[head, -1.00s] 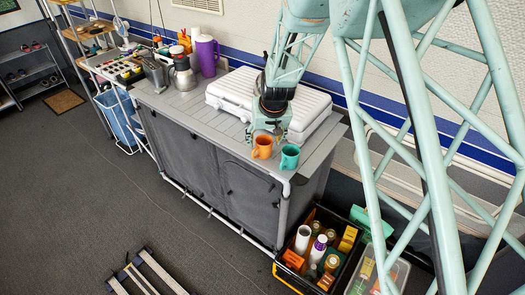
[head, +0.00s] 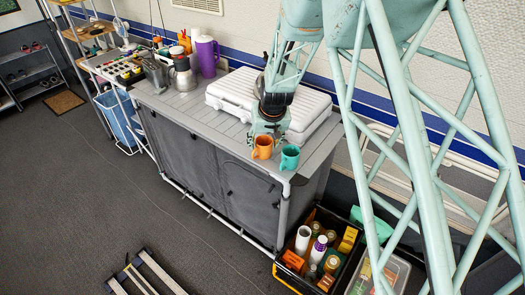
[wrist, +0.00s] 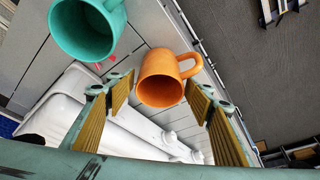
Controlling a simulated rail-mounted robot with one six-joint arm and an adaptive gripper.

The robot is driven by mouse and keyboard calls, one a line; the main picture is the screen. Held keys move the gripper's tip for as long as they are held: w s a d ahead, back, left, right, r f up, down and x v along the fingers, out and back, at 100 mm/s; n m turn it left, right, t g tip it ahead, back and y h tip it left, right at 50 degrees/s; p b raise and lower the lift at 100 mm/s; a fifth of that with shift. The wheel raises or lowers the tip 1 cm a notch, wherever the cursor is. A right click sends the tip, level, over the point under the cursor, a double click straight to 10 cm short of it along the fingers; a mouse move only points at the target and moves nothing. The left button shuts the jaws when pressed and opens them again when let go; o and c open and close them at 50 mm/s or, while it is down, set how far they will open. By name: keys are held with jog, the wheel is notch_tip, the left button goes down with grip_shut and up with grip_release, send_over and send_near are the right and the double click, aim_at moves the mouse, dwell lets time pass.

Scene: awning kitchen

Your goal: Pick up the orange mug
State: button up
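The orange mug (head: 263,147) stands on the grey counter (head: 185,101) near its right end. In the wrist view the orange mug (wrist: 160,78) lies ahead, between the tips of my gripper (wrist: 158,92), with its handle towards the right finger. My gripper (head: 265,128) is open, with a gap between each finger pad and the mug body. In the head view it is just behind and above the mug, and its fingertips are partly hidden.
A teal mug (head: 290,157) stands close to the right of the orange one; it also shows in the wrist view (wrist: 88,28). A white case (head: 240,92) lies behind. A black crate (head: 318,250) of bottles stands on the floor below.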

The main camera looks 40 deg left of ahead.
jog(key=c, duration=0.6)
jog(key=shift+c, duration=0.2)
jog(key=shift+r, duration=0.15)
notch_tip(320, 180, up, 10)
jog(key=p, duration=0.1)
dwell(0.8)
